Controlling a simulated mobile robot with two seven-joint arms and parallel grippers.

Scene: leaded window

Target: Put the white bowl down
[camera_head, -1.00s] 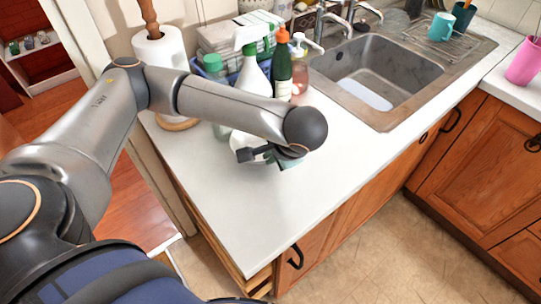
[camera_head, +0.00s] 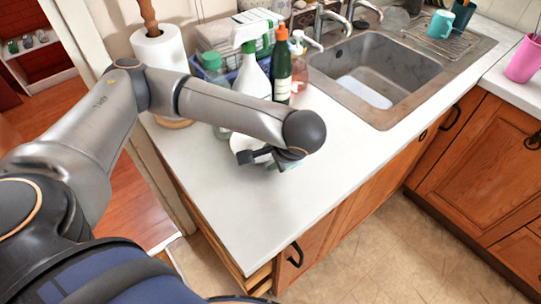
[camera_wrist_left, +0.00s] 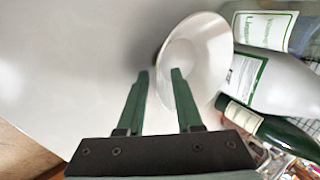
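The white bowl (camera_head: 241,143) is on the white counter in the head view, partly hidden behind my left gripper and close to the bottles. The left wrist view shows the bowl (camera_wrist_left: 205,52) from above, with its near wall at the fingers. My left gripper (camera_wrist_left: 160,85) has its two green fingers apart. One finger is over the inside of the bowl and the other is outside, with a visible gap between them. In the head view my left gripper (camera_head: 272,158) is low over the counter. My right gripper is not in view.
A white spray bottle (camera_head: 254,78), a dark green bottle (camera_head: 282,75) and a paper towel roll (camera_head: 160,50) stand behind the bowl. The sink (camera_head: 375,75) is to the right. The counter's front part (camera_head: 240,220) is clear.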

